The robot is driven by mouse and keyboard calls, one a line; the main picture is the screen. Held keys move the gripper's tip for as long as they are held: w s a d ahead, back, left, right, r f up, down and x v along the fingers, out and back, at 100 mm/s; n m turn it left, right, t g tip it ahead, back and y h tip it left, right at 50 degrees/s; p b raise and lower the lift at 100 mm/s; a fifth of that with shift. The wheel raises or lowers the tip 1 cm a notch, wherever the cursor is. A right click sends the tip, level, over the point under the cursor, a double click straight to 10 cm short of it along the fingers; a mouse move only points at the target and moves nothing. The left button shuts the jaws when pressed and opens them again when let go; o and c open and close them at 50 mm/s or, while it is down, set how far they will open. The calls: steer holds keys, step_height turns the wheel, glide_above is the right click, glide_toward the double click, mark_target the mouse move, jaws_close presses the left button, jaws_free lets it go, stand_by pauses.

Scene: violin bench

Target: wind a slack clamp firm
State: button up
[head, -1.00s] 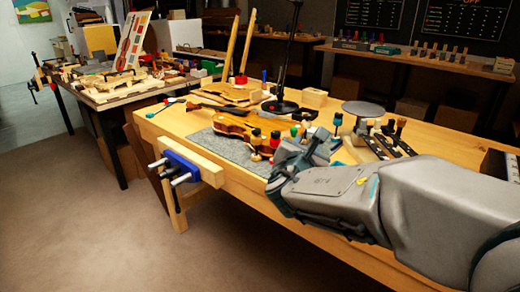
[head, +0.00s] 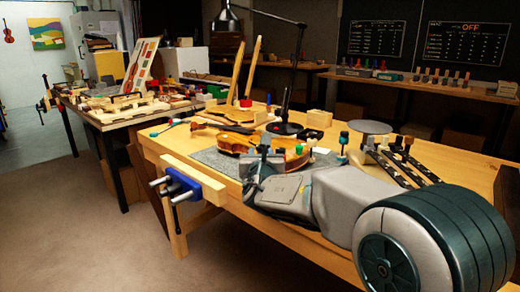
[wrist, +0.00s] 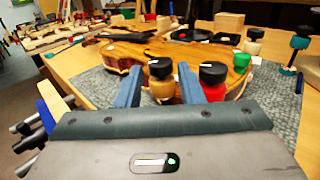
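The violin body (head: 235,143) lies on a grey mat (head: 208,157) near the bench's front edge; it also shows in the wrist view (wrist: 120,54). Small clamps stand along its near edge. One has a black knob with a white mark and a tan body (wrist: 161,88). Right of it stands one with a black knob and a red body (wrist: 213,92), then a green piece (wrist: 241,60). My gripper (wrist: 159,70) is open, its two blue-grey fingers either side of the tan clamp with gaps visible. I cannot tell which clamp is slack. In the head view my arm hides most of the clamps.
A blue vise (head: 180,183) juts from the bench's front left. A black lamp (head: 284,128) stands behind the violin. A round-topped stand (head: 371,127) and several dark bar clamps (head: 408,168) are to the right.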

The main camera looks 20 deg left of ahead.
mark_target(261, 149)
steer(key=shift+x, duration=2)
steer(key=c, duration=0.7)
steer(key=shift+a, duration=0.1)
